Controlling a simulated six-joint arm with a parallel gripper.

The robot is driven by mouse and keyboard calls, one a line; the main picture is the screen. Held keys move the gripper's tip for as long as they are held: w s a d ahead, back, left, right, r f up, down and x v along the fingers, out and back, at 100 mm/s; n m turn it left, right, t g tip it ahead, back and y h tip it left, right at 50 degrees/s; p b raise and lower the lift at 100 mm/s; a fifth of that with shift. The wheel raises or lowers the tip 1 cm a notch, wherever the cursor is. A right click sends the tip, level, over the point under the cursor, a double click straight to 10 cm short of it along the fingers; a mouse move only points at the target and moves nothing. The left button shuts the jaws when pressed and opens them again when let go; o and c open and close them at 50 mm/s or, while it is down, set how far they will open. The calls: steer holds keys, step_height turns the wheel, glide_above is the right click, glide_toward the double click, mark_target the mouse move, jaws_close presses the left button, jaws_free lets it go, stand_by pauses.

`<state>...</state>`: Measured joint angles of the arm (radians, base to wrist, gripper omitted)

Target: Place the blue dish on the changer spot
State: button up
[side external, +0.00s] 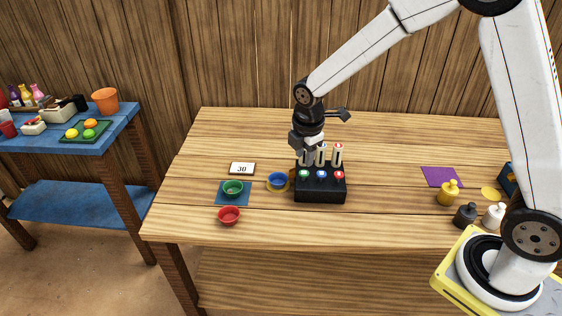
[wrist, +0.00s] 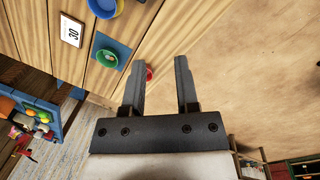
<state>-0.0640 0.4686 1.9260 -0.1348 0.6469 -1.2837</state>
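The blue dish (side external: 278,181) sits on a yellow round spot (side external: 268,187) left of the black box. In the wrist view the blue dish (wrist: 102,7) is cut by the top edge, with a yellow rim around it. No spot is labelled as the changer spot. My gripper (side external: 307,150) is above the table by the back of the black box, right of and higher than the blue dish; its fingertips are hard to make out there. In the wrist view my gripper (wrist: 161,75) has its two fingers apart with nothing held between them.
A green dish (side external: 233,188) stands on a blue square (side external: 219,196); a red dish (side external: 229,216) is in front. A card reading 30 (side external: 242,168) lies behind. The black box (side external: 320,190) has coloured buttons and upright tubes. A purple square (side external: 442,177) and yellow disc (side external: 490,193) lie right, near weights (side external: 448,194).

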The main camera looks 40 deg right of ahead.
steer(key=s+d+r+m+t, duration=0.1)
steer(key=s+m, duration=1.5)
steer(key=shift+d+m+y, duration=0.2)
steer(key=shift+m+y, duration=0.1)
steer(key=shift+y, duration=0.1)
